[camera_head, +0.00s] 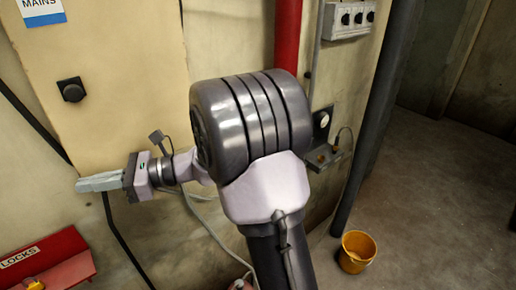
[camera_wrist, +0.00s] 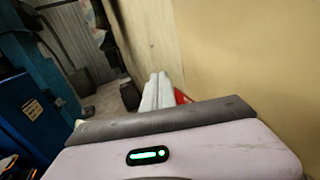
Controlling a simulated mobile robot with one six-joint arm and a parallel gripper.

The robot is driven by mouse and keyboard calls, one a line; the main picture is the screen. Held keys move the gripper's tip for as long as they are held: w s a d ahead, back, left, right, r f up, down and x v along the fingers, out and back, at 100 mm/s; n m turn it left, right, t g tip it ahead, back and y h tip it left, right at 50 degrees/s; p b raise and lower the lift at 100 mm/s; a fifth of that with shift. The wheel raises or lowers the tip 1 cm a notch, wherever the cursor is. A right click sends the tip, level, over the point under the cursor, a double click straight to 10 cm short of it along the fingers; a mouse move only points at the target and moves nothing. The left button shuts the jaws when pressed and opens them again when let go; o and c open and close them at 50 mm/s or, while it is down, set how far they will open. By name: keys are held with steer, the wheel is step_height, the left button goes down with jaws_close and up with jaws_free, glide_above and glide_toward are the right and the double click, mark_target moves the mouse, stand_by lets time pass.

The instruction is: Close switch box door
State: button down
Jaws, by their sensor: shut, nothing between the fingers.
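The switch box door (camera_head: 125,85) is a beige panel at the upper left of the head view, with a MAINS label (camera_head: 42,8) and a black knob (camera_head: 71,90). I cannot tell from here whether it sits flush or stands ajar. My gripper (camera_head: 82,184) is below the knob, near the door's lower part, its fingers pointing left. The fingers are together with nothing between them, as the wrist view also shows (camera_wrist: 157,88). Contact with the door cannot be made out. A beige surface (camera_wrist: 245,60) fills the right of the wrist view.
A red LOCKS box (camera_head: 50,265) is at the lower left. A red pipe (camera_head: 288,35), a white switch panel (camera_head: 350,18) and a dark pipe (camera_head: 375,125) are on the right. A yellow bucket (camera_head: 356,251) stands on the floor. The floor right of it looks clear.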

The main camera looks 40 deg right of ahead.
steer(key=shift+w+a, duration=0.15)
steer(key=shift+w, duration=1.3)
steer(key=shift+w, duration=0.15)
